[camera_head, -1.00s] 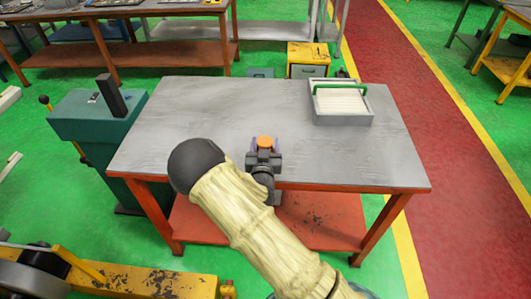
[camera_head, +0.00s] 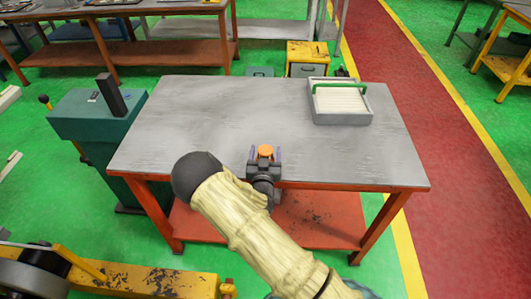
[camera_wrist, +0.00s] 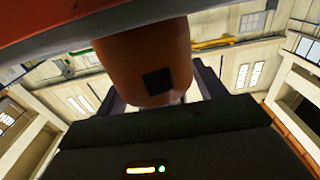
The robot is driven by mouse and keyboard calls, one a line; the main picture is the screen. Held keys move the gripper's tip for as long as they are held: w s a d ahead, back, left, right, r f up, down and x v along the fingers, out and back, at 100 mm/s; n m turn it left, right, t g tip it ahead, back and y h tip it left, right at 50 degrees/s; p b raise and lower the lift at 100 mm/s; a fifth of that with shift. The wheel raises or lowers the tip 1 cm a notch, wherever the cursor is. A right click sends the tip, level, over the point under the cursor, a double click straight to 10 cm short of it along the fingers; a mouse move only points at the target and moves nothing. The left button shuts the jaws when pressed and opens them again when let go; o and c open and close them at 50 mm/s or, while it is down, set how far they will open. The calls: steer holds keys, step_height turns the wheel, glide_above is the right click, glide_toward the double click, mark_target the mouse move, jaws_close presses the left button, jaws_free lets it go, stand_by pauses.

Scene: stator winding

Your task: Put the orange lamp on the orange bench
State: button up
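The orange lamp (camera_head: 265,151) is at the near edge of the bench with the grey top and orange frame (camera_head: 200,130). In the wrist view the lamp (camera_wrist: 145,60) is large and stands between my fingers, its base end hidden behind the bench's red-orange edge (camera_wrist: 60,22). My gripper (camera_head: 265,154) is around the lamp, with one purple-grey finger on each side. The fingers look spread, with a small gap beside the lamp. I cannot see the contact between the lamp and the bench top.
A grey tray with a green handle (camera_head: 341,117) stands at the bench's back right. The rest of the top is clear. A teal machine (camera_head: 90,125) stands close at the bench's left. A lower orange shelf (camera_head: 320,222) is under the bench.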

steer(key=shift+o, duration=0.7)
steer(key=shift+a, duration=0.1)
steer(key=shift+r, duration=0.2)
steer(key=s+b, duration=0.3)
steer(key=s, duration=0.9)
steer(key=shift+f, duration=0.15)
steer(key=shift+a, duration=0.15)
